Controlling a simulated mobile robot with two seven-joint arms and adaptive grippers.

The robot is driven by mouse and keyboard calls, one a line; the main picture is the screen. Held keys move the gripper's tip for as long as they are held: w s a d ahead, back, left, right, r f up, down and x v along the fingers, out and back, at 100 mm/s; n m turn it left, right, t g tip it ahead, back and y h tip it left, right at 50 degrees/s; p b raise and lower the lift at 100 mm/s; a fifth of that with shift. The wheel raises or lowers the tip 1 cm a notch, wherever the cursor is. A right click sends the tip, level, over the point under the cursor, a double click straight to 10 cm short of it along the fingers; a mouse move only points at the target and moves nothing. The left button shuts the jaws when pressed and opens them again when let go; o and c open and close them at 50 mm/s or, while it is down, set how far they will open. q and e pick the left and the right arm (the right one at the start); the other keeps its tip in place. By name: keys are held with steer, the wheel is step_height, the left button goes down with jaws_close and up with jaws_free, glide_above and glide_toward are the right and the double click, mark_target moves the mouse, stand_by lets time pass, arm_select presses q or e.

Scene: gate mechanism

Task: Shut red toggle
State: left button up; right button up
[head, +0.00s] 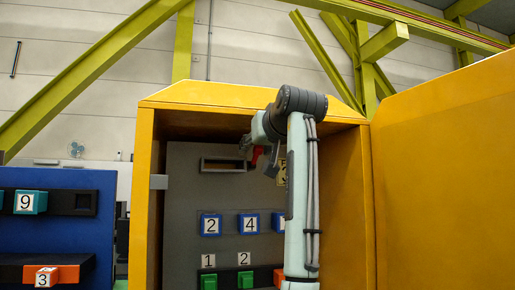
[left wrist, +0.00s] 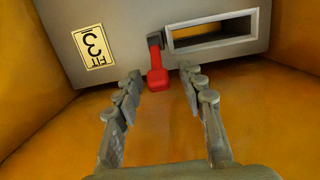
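The red toggle (left wrist: 158,80) is a red handle on a dark mount on the grey panel (left wrist: 120,30), beside a rectangular slot (left wrist: 212,33). In the left wrist view it hangs between and just beyond the fingertips of my left gripper (left wrist: 160,82), which is open with a finger on each side; I cannot tell if either touches it. In the head view the red toggle (head: 257,154) shows small and partly hidden by my left gripper (head: 260,158) in the upper part of the yellow cabinet. My right gripper is not in view.
The yellow cabinet (head: 145,200) has side walls close around the arm, and a large yellow panel (head: 445,180) stands at the right. Blue numbered blocks (head: 210,225) and green ones (head: 245,280) sit below. A blue board (head: 60,230) stands at the left.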

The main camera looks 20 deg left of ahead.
arm_select(q)
steer(key=v, duration=1.2)
stand_by(0.3)
